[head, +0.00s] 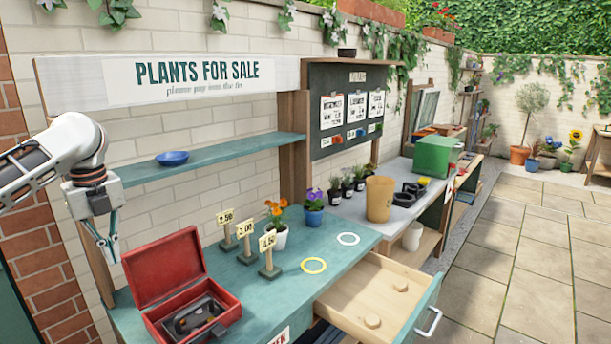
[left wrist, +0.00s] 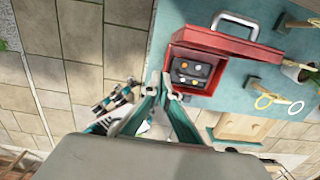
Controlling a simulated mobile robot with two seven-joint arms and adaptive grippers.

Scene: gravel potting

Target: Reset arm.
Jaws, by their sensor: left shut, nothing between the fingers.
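My left gripper (head: 108,250) is raised at the left of the head view, above the left end of the teal counter (head: 345,264) and beside the open lid of the red box. It is shut and empty, with its fingers pointing down. In the left wrist view the fingertips (left wrist: 161,84) come together near the red box.
The red box (head: 225,312) stands open, with a dark tray (head: 196,316) inside. A wooden drawer (head: 350,318) is pulled out at the front. Price signs (head: 268,252) and potted flowers (head: 313,212) stand behind. A blue bowl (head: 173,158) sits on the shelf.

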